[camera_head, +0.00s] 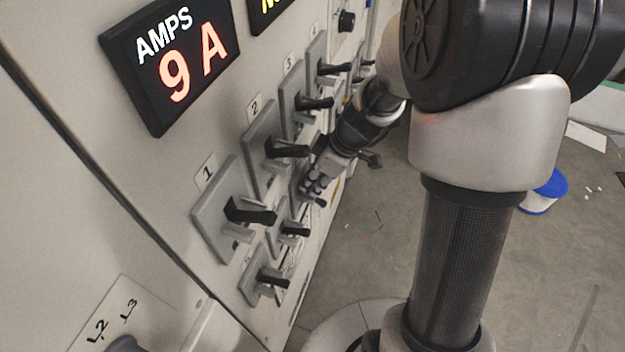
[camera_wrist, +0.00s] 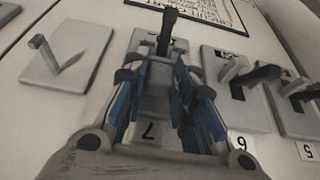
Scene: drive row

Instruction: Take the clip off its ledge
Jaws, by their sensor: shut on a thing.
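The black clip (camera_wrist: 167,30) stands at the middle plate (camera_wrist: 157,135) marked 7 in the wrist view. My gripper (camera_wrist: 160,62) has its blue-padded fingers on both sides of it and is shut on it; the exact contact is partly hidden by the fingers. The clip appears still at its grey ledge; whether they touch is hidden. In the head view my gripper (camera_head: 318,182) is at the panel, in the lower row, and covers most of that plate.
Neighbouring plates carry black bars on grey ledges, such as plate 6 (camera_wrist: 235,95) close on the right. The left plate (camera_wrist: 68,60) shows a bare grey ledge. An amps display (camera_head: 168,60) reads 9 A. Open floor (camera_head: 365,240) lies right of the panel; a blue-topped tub (camera_head: 545,190) stands there.

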